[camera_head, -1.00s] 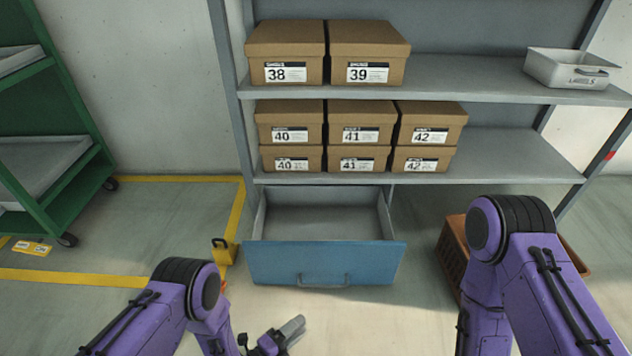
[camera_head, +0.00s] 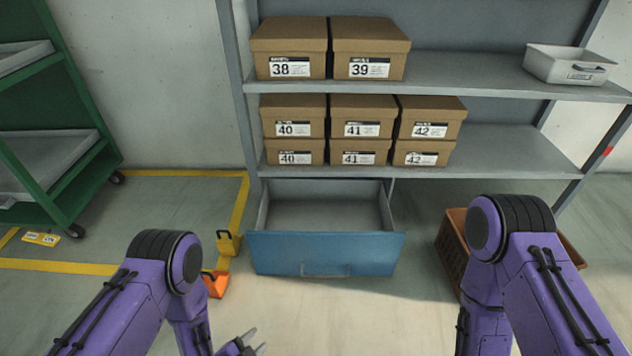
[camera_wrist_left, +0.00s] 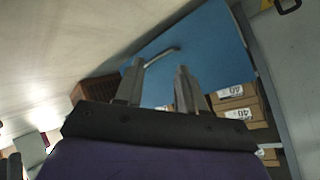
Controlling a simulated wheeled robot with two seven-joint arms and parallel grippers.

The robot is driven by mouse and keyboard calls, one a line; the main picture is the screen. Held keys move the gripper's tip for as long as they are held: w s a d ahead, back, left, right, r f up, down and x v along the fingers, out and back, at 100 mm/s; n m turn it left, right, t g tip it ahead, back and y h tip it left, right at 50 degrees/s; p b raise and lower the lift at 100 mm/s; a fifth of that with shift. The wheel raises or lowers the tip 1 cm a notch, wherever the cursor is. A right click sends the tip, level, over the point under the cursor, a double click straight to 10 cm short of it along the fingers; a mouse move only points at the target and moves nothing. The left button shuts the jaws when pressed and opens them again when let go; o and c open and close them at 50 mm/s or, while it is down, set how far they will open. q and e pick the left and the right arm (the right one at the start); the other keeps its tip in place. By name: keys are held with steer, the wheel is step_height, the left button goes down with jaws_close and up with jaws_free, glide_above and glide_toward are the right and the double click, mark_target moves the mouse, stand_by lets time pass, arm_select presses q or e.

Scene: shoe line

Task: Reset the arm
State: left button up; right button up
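My left gripper (camera_head: 250,343) is at the bottom of the head view, in front of the blue drawer (camera_head: 330,254). In the left wrist view, its two fingers (camera_wrist_left: 158,88) stand apart with nothing between them. The drawer is pulled out below the shelves, and its inside looks empty. The drawer front and its handle also show in the left wrist view (camera_wrist_left: 205,50), beyond the fingers. My right arm (camera_head: 505,270) comes in at the right, bent downward. The right gripper is out of sight.
Shoe boxes (camera_head: 290,60) marked 38 to 42 stand on the grey shelves. A grey bin (camera_head: 568,72) is on the top shelf at right. A brown crate (camera_head: 453,252) is partly behind my right arm. A green cart (camera_head: 90,130) stands at left. An orange object (camera_head: 216,284) lies on the floor.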

arm_select(q)
steer(key=s+a+r+n+g+y, duration=0.2)
steer(key=s+a+n+g+y, duration=0.2)
steer(key=s+a+n, duration=0.5)
steer(key=s+a+r+n+g+y, duration=0.3)
steer(key=s+a+n+y, duration=0.15)
steer(key=s+n, duration=0.45)
step_height(320, 180, down, 8)
steer(key=h+b, duration=0.2)
steer(key=b, duration=0.6)
arm_select(e)
step_height(320, 180, down, 8)
steer(key=s, duration=0.1)
arm_select(q)
step_height(320, 180, up, 39)
steer(key=w+n+y+p, duration=0.1)
steer(key=w+p, duration=0.1)
steer(key=p, duration=3.7)
steer(key=shift+a+f, duration=0.15)
steer(key=shift+a, duration=0.05)
arm_select(e)
step_height(320, 180, up, 39)
steer(key=w, duration=0.1)
